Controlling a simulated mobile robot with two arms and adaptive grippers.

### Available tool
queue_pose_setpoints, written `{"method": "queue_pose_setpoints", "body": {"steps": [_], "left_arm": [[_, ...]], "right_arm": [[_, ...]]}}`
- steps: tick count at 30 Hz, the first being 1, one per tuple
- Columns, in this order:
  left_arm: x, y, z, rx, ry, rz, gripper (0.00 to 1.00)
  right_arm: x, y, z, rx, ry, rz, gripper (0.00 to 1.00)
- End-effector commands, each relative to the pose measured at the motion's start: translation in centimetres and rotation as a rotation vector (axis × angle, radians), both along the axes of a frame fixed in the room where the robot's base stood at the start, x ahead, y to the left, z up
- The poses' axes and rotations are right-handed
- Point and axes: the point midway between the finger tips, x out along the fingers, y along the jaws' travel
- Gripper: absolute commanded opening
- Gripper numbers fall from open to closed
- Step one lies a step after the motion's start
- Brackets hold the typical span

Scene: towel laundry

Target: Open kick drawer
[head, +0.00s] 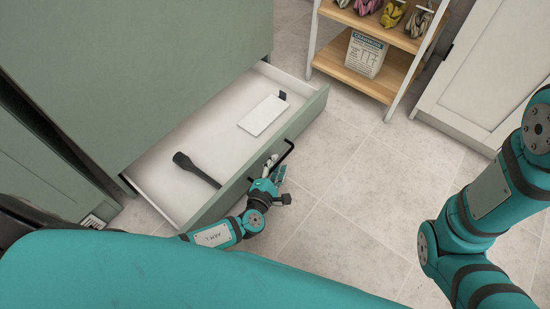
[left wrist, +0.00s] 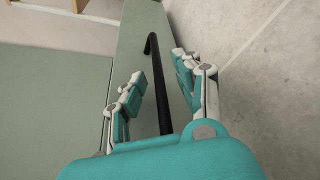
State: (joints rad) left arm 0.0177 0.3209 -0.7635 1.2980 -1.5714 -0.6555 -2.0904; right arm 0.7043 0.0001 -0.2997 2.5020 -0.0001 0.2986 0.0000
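The kick drawer (head: 308,114) at the base of the green cabinet is pulled out, with its pale interior showing. Its front also shows in the left wrist view (left wrist: 142,22). A black bar handle (head: 287,150) is fixed to the drawer front. My left gripper (head: 273,170) is at the handle, outside the drawer front. In the left wrist view the handle (left wrist: 158,85) runs between its two spread fingers (left wrist: 158,68), with gaps visible beside the bar. My right arm stands at the right of the head view, but its gripper is out of view.
A white flat object (head: 263,115) and a dark stick-like object (head: 196,168) lie in the drawer. A wooden shelf (head: 362,80) with rolled cloths and a labelled box (head: 365,55) stands beyond. A white cabinet (head: 490,75) is at upper right. Tiled floor before the drawer is clear.

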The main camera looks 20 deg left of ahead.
Motion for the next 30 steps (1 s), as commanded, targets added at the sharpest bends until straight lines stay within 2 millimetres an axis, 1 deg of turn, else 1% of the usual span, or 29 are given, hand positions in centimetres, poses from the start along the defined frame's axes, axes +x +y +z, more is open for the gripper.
{"method": "queue_pose_setpoints", "body": {"steps": [7,8,15,30], "left_arm": [[-0.04,-0.09,0.00,0.000,0.000,0.000,0.33],[-0.03,-0.09,0.00,0.000,0.000,0.000,0.32],[-0.02,-0.06,0.01,0.000,0.000,0.000,0.01],[-0.03,-0.09,0.01,0.000,0.001,-0.001,0.00]], "right_arm": [[0.11,0.02,-0.05,0.000,0.003,0.001,0.40],[0.11,0.02,-0.05,0.000,0.003,0.001,0.40],[0.14,0.02,-0.07,0.000,0.003,0.001,0.40],[0.20,0.04,0.06,-0.001,0.005,0.000,0.40]]}}
